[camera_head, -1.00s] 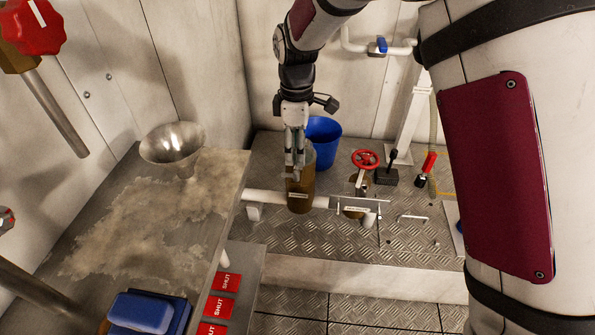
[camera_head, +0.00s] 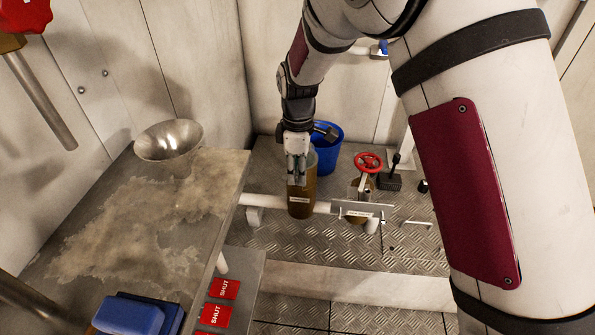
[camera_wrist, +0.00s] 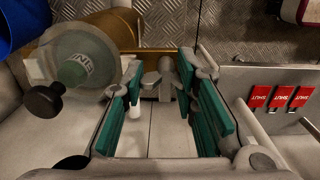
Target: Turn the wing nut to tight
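The brown strainer-like cylinder (camera_head: 301,203) stands upright on the white pipe, with a small label on its side. My gripper (camera_head: 297,180) points down at its top, in front of its upper part. In the wrist view the teal-padded fingers (camera_wrist: 163,80) stand apart with a clear gap. A small grey metal piece with side lobes (camera_wrist: 166,74), possibly the wing nut, shows between the fingertips; I cannot tell whether they touch it. The brass-coloured cylinder body (camera_wrist: 112,28) lies behind, up and left. In the head view my fingers hide the wing nut.
A blue bucket (camera_head: 326,160) stands close behind the cylinder. A red handwheel (camera_head: 369,162) and a bracket plate (camera_head: 358,208) are to its right. A bench (camera_head: 120,235) with a metal funnel (camera_head: 168,142) is at left. Red SHUT tags (camera_head: 215,315) hang below.

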